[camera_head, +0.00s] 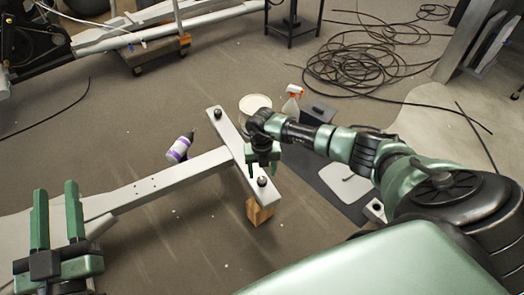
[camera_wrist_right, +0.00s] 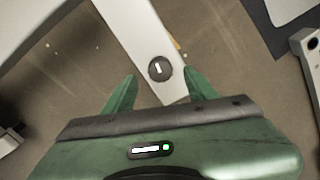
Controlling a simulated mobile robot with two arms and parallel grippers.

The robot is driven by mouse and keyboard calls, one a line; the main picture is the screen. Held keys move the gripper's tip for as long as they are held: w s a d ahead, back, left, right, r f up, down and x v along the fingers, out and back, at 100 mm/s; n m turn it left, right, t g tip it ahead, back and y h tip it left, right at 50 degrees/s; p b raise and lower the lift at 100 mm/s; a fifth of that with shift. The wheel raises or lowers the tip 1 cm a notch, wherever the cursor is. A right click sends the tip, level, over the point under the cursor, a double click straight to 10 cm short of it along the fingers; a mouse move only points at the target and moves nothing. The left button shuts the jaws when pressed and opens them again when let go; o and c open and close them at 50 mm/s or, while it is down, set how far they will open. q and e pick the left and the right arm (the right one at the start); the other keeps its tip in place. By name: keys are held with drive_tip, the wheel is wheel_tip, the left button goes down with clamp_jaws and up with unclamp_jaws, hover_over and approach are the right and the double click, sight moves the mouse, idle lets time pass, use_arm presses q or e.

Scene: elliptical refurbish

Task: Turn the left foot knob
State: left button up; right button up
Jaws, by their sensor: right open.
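A white T-shaped frame (camera_head: 165,183) carries a dark round foot knob at each end of its crossbar. The far knob (camera_head: 217,113) is clear of both grippers. The near knob (camera_head: 262,181) lies just in front of my right gripper (camera_head: 262,166), whose fingers point down toward the crossbar. In the right wrist view the knob (camera_wrist_right: 160,68), with a white mark on top, sits centrally ahead of the open fingers (camera_wrist_right: 160,77); contact is not visible. My left gripper (camera_head: 56,190) is open and empty at the lower left, over the frame's long beam.
A wooden block (camera_head: 258,212) stands under the near crossbar end. A purple-and-white bottle (camera_head: 179,149) lies beside the beam. A white bucket (camera_head: 254,102) and spray bottle (camera_head: 292,103) stand behind my right arm. Coiled black cable (camera_head: 350,65) covers the floor farther back.

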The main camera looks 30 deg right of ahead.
sight(262, 179)
wheel_tip(262, 179, up, 4)
drive_tip(key=shift+f+p, duration=0.1)
drive_tip(key=shift+p, duration=0.4)
use_arm(q)
wheel_tip(262, 179, down, 7)
drive_tip(key=g+y, duration=0.1)
drive_tip(key=g, duration=0.3)
drive_tip(key=shift+a+r, duration=0.15)
drive_tip(key=shift+a, duration=0.3)
drive_tip(key=shift+w, duration=0.1)
